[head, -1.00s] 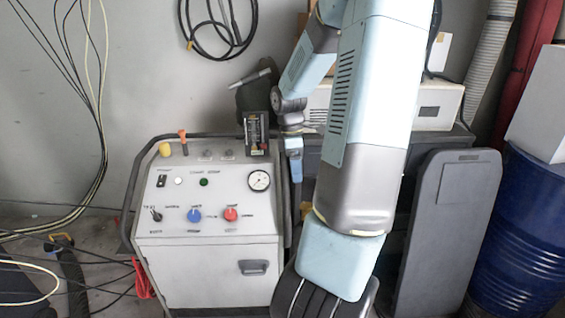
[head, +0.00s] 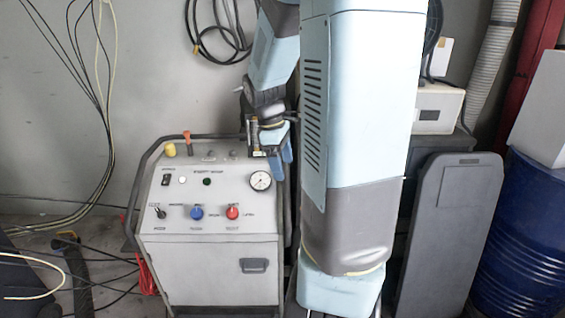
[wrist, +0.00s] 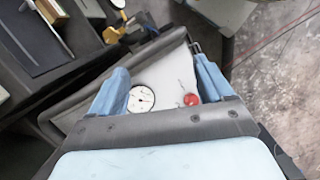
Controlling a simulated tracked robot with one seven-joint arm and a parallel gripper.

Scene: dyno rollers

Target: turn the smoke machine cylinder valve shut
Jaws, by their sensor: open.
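The smoke machine (head: 208,222) is a grey cabinet with a sloped control panel, gauge, blue knob and red knob. Its gauge (wrist: 141,99) and red knob (wrist: 191,99) show between my fingers in the wrist view. A brass-coloured fitting (wrist: 118,32) with a small grey end lies beyond the machine's edge at the top of the wrist view; I cannot tell for sure that it is the cylinder valve. My gripper (head: 284,158) is open and empty beside the panel's right back corner; its blue fingers (wrist: 163,76) are apart. In the head view my arm hides the area behind that corner.
A black rail (head: 133,205) runs around the machine. A beige box (head: 437,108) and a dark upright panel (head: 447,235) stand to the right, near a blue drum (head: 525,235). Cables (head: 90,270) lie on the floor at the left.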

